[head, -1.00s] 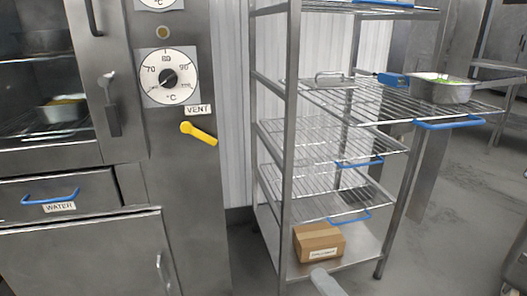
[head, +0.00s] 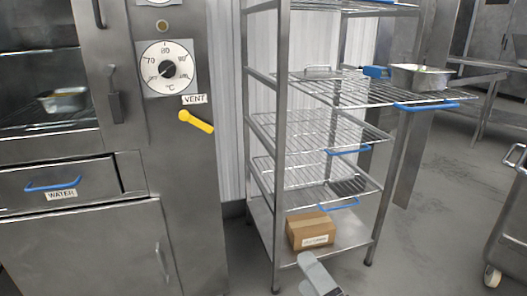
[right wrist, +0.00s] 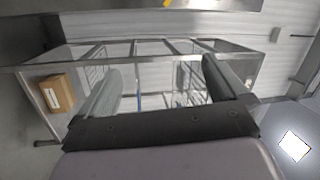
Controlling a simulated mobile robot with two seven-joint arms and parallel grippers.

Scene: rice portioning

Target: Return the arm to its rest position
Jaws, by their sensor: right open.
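My right gripper (head: 318,274) shows at the bottom edge of the head view, in front of the lower part of the rack. It is empty. In the right wrist view its two fingers (right wrist: 167,88) stand wide apart, with nothing between them but the rack and floor behind. Most of my right arm is out of the frame. My left gripper is in neither view.
A wire-shelf rack (head: 283,130) stands ahead, with a cardboard box (head: 310,230) on its bottom shelf. A metal pan (head: 420,78) sits on a pulled-out upper shelf with a blue handle (head: 427,106). A steel oven (head: 185,180) is at left.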

